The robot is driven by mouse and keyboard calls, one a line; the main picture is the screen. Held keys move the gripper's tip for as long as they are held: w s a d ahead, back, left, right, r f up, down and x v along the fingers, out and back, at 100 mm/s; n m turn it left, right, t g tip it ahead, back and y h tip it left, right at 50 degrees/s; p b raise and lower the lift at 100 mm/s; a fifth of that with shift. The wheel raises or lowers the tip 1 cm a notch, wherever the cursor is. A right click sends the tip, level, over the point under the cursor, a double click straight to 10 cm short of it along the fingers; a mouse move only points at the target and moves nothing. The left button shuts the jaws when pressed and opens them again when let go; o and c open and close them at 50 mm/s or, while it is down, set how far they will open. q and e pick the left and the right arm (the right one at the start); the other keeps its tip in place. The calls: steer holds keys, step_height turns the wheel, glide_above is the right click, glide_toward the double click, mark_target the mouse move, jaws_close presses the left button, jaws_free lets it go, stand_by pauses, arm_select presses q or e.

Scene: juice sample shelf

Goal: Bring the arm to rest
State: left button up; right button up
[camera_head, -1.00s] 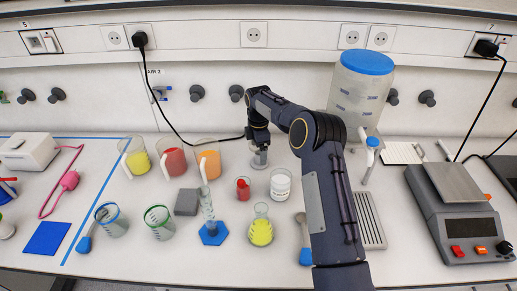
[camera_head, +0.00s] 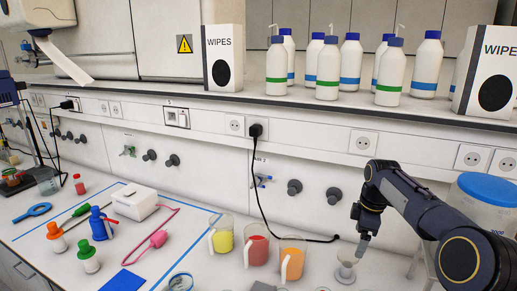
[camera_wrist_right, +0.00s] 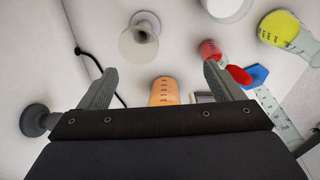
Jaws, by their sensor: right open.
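My right arm comes in from the right in the head view. Its gripper (camera_head: 363,243) points down just above and beside a small clear glass vessel (camera_head: 346,272) on the bench. In the right wrist view the two fingers of the gripper (camera_wrist_right: 160,78) are spread wide with nothing held between them. The small vessel (camera_wrist_right: 139,41) stands upright beyond the fingertips, apart from them. My left gripper is not in view.
Beakers with yellow (camera_head: 224,240), red (camera_head: 256,250) and orange (camera_head: 291,262) liquid stand left of the gripper. A large blue-lidded container (camera_head: 488,190) is behind the arm. A shelf (camera_head: 330,118) with bottles and wipes boxes runs above. A black cable (camera_head: 275,225) hangs behind the beakers.

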steer(key=s+a+r+m+t+y, duration=0.1)
steer(key=s+a+r+m, duration=0.2)
steer(key=s, duration=0.7)
steer(key=s+a+r+m+t+y, duration=0.15)
steer(key=s+r+m, duration=0.3)
steer(key=s, duration=0.55)
steer(key=s+a+f+m+t, duration=0.1)
steer(key=s+a+f+m, duration=0.2)
steer(key=s, duration=0.5)
steer(key=s+a+f+m+t, duration=0.1)
steer(key=s+a+f+m, duration=0.1)
steer(key=s+f+m, duration=0.3)
steer(key=s, duration=0.3)
steer(key=shift+s+a+f+y+b, duration=0.25)
steer(key=shift+s+a+y+b, duration=0.1)
steer(key=shift+s+a, duration=0.05)
